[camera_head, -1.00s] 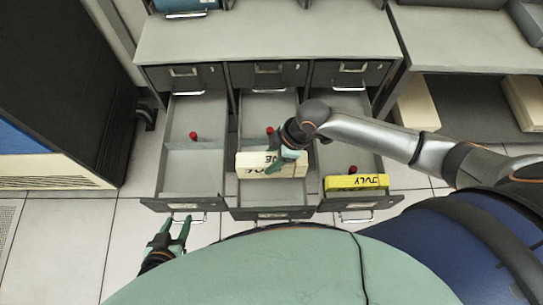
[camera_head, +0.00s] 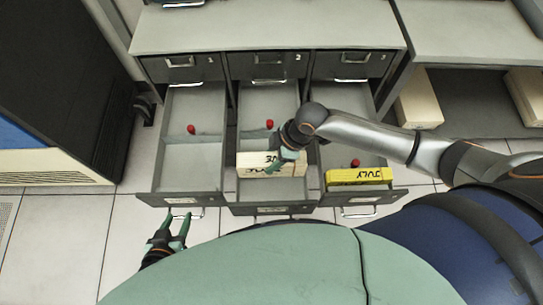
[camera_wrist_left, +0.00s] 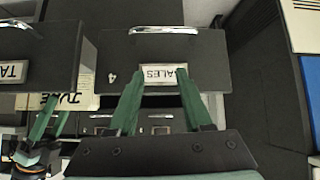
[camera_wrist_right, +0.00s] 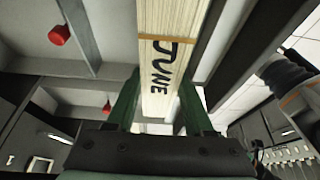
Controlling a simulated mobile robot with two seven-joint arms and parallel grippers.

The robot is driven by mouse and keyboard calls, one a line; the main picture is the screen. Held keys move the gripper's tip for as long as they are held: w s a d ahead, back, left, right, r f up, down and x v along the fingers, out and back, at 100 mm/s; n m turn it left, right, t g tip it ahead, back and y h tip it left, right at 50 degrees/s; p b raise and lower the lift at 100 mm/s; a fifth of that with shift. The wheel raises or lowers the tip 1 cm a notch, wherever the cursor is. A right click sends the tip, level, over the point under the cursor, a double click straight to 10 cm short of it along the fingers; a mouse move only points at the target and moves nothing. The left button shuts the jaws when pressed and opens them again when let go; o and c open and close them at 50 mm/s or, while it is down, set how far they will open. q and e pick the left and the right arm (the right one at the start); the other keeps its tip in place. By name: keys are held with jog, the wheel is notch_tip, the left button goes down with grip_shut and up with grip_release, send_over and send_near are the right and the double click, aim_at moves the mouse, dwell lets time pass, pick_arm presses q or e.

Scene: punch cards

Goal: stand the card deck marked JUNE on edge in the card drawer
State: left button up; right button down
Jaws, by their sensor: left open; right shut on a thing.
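The JUNE deck (camera_head: 258,160) is a long pale block with black lettering, inside the outline of the open middle drawer (camera_head: 272,190). Its lettered side shows in the right wrist view (camera_wrist_right: 160,60), with JUNE and a thin orange-brown band. My right gripper (camera_head: 282,163) is shut on this deck, a finger on each side in the right wrist view (camera_wrist_right: 155,90). I cannot tell whether the deck touches the drawer floor. My left gripper (camera_head: 177,225) is open and empty in front of the left drawer; its fingers (camera_wrist_left: 156,80) frame a drawer label (camera_wrist_left: 168,74).
A yellow JULY deck (camera_head: 359,176) lies across the open right drawer (camera_head: 365,198). The open left drawer (camera_head: 190,165) holds no deck. Red knobs (camera_head: 269,124) show in the drawers. A dark cabinet (camera_head: 60,80) stands at the left. My right arm crosses above the right drawer.

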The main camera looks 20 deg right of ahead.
jog(key=shift+f, duration=0.15)
jog(key=shift+a+f+b, duration=0.1)
jog(key=shift+f+b, duration=1.35)
jog(key=shift+f, duration=0.7)
jog(key=c, duration=0.5)
grip_release()
jog(key=shift+o, duration=1.4)
jog(key=shift+f, duration=0.1)
jog(key=p+v, duration=0.1)
jog(key=v, duration=1.1)
jog(key=shift+d+r, duration=0.2)
jog(key=shift+r, duration=0.1)
